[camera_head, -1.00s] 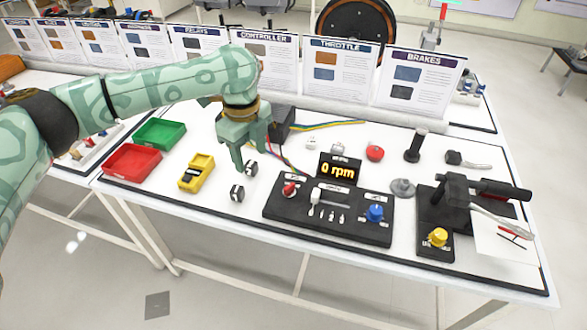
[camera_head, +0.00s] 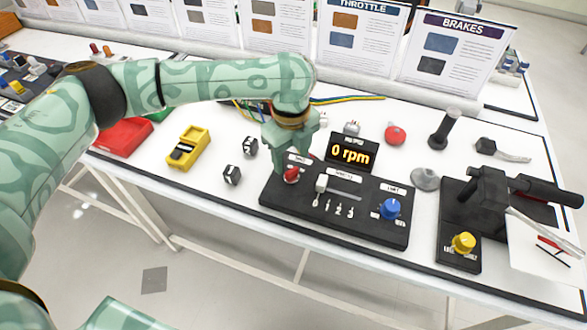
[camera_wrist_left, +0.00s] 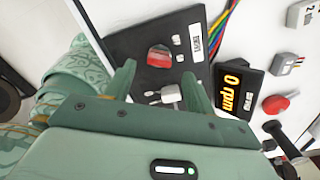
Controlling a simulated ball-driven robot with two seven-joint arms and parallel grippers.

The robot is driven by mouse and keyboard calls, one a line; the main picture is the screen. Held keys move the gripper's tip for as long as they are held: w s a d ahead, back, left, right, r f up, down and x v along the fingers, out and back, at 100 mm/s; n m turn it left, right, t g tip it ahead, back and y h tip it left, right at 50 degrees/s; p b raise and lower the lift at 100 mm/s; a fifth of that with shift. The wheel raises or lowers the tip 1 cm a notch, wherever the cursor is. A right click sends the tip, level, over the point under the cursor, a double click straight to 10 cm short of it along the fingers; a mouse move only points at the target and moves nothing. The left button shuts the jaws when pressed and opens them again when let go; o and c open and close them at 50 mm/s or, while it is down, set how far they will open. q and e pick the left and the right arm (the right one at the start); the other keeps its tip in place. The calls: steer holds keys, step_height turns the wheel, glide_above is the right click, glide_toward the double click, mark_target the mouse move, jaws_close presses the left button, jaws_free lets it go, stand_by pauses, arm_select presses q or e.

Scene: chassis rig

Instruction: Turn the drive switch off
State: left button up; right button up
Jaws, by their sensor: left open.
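The red switch (camera_head: 291,174) sits at the left end of the black control panel (camera_head: 330,229). In the left wrist view the red switch (camera_wrist_left: 160,57) shows just beyond the fingertips, beside a white label. My left gripper (camera_head: 284,165) is at the panel's left end, right behind and above the switch. Its jaws (camera_wrist_left: 159,70) are open, with nothing held between them. I cannot tell whether a finger touches the switch. The display (camera_head: 352,154) behind the panel reads 0 rpm. My right gripper is not in view.
A white slider (camera_head: 321,184) and a blue knob (camera_head: 389,208) share the panel. A red button (camera_head: 395,135) is behind it. A brake lever rig with a yellow knob (camera_head: 463,242) stands at right. A yellow meter (camera_head: 187,148) and a red tray (camera_head: 124,138) are at left.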

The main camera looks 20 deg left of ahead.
mark_target(291, 170)
arm_select(q)
step_height(291, 170, down, 4)
steer(key=shift+b, duration=0.7)
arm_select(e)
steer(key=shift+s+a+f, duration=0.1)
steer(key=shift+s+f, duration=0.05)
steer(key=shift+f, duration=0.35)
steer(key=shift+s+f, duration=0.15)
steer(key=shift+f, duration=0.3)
